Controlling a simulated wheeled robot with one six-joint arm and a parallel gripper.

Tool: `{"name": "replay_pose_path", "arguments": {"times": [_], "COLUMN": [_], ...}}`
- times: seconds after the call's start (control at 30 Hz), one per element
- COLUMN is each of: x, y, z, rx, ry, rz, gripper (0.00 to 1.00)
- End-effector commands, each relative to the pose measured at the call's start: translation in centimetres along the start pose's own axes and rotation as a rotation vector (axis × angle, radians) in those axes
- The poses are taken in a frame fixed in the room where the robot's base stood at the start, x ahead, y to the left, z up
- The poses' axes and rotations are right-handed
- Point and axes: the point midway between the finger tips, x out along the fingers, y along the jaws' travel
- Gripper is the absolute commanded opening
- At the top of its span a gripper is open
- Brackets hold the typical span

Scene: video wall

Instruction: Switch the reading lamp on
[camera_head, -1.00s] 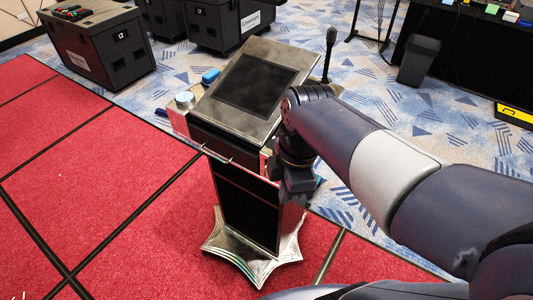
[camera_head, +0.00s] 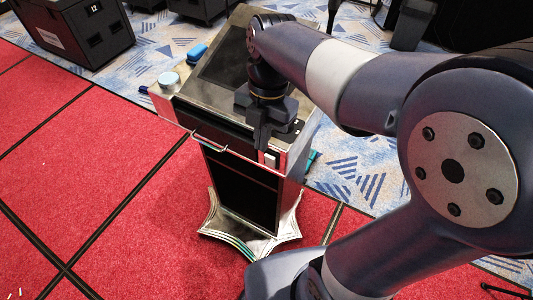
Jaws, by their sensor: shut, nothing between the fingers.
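A metal lectern (camera_head: 228,108) stands on the red carpet, with a dark sloped panel on top. A small pale switch-like piece with a reddish part (camera_head: 271,158) is on its front face at the right; its setting is too small to tell. My gripper (camera_head: 261,146) is shut and empty, pointing down at the lectern's front right edge, just beside that piece. I cannot tell whether they touch. A dark upright stalk (camera_head: 332,14) rises behind the lectern, partly cut off by the top edge; I cannot tell whether it is the reading lamp. No lit lamp shows.
A drawer handle (camera_head: 209,143) juts from the lectern's front. A round pale-blue-topped item (camera_head: 168,80) and a blue object (camera_head: 197,53) are at its left side. Black cases (camera_head: 75,32) stand at the back left. Red carpet at the left is clear.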

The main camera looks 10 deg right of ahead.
Motion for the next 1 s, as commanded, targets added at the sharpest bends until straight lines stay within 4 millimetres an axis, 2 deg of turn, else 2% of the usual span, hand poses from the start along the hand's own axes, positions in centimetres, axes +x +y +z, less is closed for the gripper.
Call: {"name": "replay_pose_path", "arguments": {"times": [0.17,0.27,0.63,0.7,0.8,1.0], "x": [1.1,2.6,10.4,9.3,9.0,8.7], "y": [0.0,-0.1,-0.1,0.0,0.0,0.0], "z": [0.0,-0.1,-0.1,1.3,2.5,3.7], "rx": [0.001,0.002,0.002,0.007,0.006,0.003], "ry": [0.002,0.003,0.003,0.001,0.001,-0.001], "rz": [-0.003,-0.004,-0.005,0.000,0.000,0.000], "gripper": [0.00,0.00,0.00,0.00,0.00,0.00]}}
